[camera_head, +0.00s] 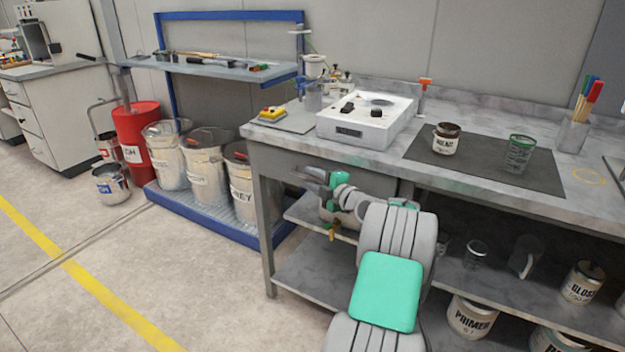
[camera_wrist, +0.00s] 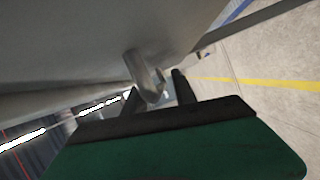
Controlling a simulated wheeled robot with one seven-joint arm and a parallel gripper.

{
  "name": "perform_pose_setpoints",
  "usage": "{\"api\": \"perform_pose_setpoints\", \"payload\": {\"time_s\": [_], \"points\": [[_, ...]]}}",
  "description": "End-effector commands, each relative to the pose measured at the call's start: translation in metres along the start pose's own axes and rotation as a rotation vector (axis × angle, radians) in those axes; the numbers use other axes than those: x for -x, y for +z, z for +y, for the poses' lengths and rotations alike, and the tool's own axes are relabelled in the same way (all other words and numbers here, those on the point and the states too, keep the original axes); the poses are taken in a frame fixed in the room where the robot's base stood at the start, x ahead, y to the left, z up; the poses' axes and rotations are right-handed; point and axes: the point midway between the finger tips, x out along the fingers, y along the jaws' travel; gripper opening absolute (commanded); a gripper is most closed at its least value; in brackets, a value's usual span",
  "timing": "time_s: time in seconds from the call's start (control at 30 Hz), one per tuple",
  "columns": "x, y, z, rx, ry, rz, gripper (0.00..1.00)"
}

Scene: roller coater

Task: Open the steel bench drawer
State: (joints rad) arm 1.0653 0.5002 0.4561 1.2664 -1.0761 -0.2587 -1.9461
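The steel bench drawer (camera_head: 276,159) is the grey front just under the left part of the worktop; it looks flush with the bench. In the wrist view the grey drawer front (camera_wrist: 95,42) fills the upper left, and a metal handle (camera_wrist: 144,72) sticks out from it. My gripper (camera_head: 310,181) is in front of the drawer, with my arm covering part of its right side. In the wrist view my gripper (camera_wrist: 157,94) has its two dark fingers apart, with the handle's end between them. I cannot tell whether either finger touches the handle.
The worktop (camera_head: 470,194) holds a white device (camera_head: 366,125), a walnut jar (camera_head: 446,139) and a green mesh cup (camera_head: 519,154). A shelf below (camera_head: 318,268) carries cans and jars. Bins on a blue pallet (camera_head: 205,212) stand left. The floor in front is clear.

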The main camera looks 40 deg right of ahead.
Motion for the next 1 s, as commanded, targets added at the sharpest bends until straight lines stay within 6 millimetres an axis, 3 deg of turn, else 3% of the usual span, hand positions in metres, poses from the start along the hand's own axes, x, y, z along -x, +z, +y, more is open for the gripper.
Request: {"api": "perform_pose_setpoints", "payload": {"time_s": [0.43, 1.0], "points": [[0.0004, -0.0001, -0.0003, 0.0, -0.001, 0.0, 0.0], [0.0004, -0.0002, -0.0004, 0.0, -0.001, 0.0, 0.0]]}}
